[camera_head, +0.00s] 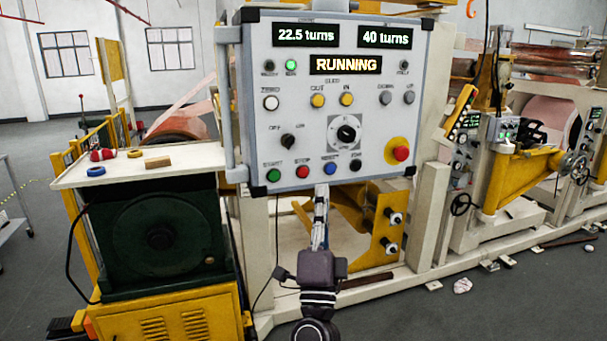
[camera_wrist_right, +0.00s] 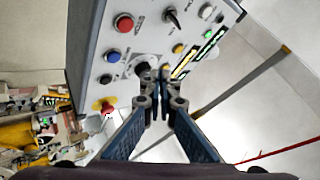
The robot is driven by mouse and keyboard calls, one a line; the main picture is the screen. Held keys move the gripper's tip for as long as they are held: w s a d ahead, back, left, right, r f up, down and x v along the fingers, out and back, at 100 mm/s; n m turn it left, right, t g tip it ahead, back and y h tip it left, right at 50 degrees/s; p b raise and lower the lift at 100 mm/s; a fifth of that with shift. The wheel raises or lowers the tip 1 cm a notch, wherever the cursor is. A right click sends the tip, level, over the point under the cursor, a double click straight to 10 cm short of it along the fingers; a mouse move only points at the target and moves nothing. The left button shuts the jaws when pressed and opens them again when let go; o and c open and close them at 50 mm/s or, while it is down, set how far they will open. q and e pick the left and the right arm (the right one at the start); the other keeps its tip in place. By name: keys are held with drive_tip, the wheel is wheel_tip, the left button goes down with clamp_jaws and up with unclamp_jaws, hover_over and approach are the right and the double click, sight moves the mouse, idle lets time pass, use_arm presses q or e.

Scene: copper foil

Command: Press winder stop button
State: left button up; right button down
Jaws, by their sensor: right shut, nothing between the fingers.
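The grey control panel (camera_head: 345,120) faces me and its display reads RUNNING. The red stop button (camera_head: 302,171) is in its bottom row, between the green start button (camera_head: 273,175) and the blue reset button (camera_head: 328,167). My right gripper (camera_head: 321,190) points upward just below the panel's lower edge, to the right of the stop button. In the right wrist view the shut, empty fingers (camera_wrist_right: 162,88) are in front of the panel's side, and the red button (camera_wrist_right: 123,23) is at upper left, apart from them. My left gripper is not in view.
A red emergency button (camera_head: 401,153) on a yellow base is at the panel's lower right. A knob (camera_head: 347,133) is at its middle. A white shelf (camera_head: 190,161) with a wooden block and small rolls is at left. Yellow machine frames (camera_head: 375,235) stand behind my arm.

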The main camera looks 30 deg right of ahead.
sight(303, 172)
drive_tip(key=shift+w+d+b, duration=0.3)
drive_tip(key=shift+w+b, duration=0.1)
drive_tip(key=shift+w, duration=0.9)
drive_tip(key=shift+w+d+b, duration=0.3)
drive_tip(key=shift+w+b, duration=0.1)
drive_tip(key=shift+w, duration=0.95)
drive_tip(key=shift+w+d+b, duration=0.3)
drive_tip(key=shift+w+b, duration=0.1)
drive_tip(key=shift+w, duration=0.9)
drive_tip(key=shift+w+d, duration=0.1)
drive_tip(key=shift+w, duration=0.3)
drive_tip(key=shift+w+d+b, duration=0.1)
drive_tip(key=shift+w+b, duration=0.25)
drive_tip(key=shift+w, duration=0.05)
drive_tip(key=shift+s, duration=0.1)
drive_tip(key=shift+s+a+p, duration=0.2)
drive_tip(key=shift+s+p, duration=0.15)
drive_tip(key=shift+s, duration=0.4)
